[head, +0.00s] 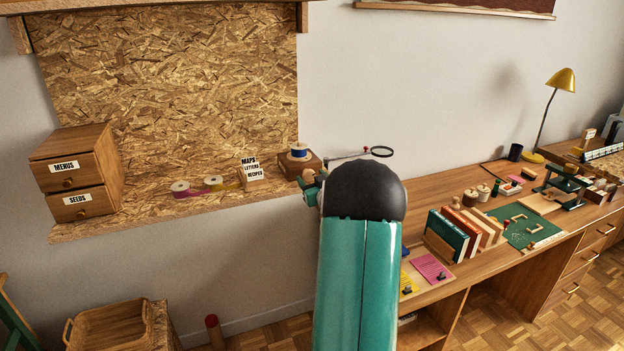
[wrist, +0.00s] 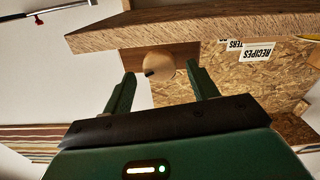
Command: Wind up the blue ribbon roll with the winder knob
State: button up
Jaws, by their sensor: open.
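The blue ribbon roll (head: 300,152) sits on a wooden winder block (head: 291,167) at the right end of the chipboard shelf. A round wooden winder knob (wrist: 160,66) with a dark mark sticks out from the block in the wrist view, which is upside down. My gripper (wrist: 161,82) is open, with its two green fingers on either side of the knob. I see gaps between the fingers and the knob. In the head view my gripper (head: 311,182) is beside the block, mostly hidden by my arm. The blue roll is not visible in the wrist view.
A label block (head: 252,175) stands left of the winder on the shelf (head: 135,223), with yellow and purple ribbon rolls (head: 214,183) and a small drawer cabinet (head: 80,170) further left. A desk (head: 440,192) with books lies to the right.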

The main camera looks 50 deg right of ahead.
jog(key=shift+w+d, duration=0.15)
jog(key=shift+w, duration=0.15)
jog(key=c, duration=1)
jog(key=shift+m, duration=0.4)
jog(key=m, duration=0.4)
jog(key=shift+s+d+m, duration=0.1)
jog(key=shift+s+m, duration=0.05)
jog(key=shift+m, duration=0.15)
jog(key=m, duration=0.5)
jog(key=shift+f, duration=0.15)
jog(key=shift+m, duration=0.3)
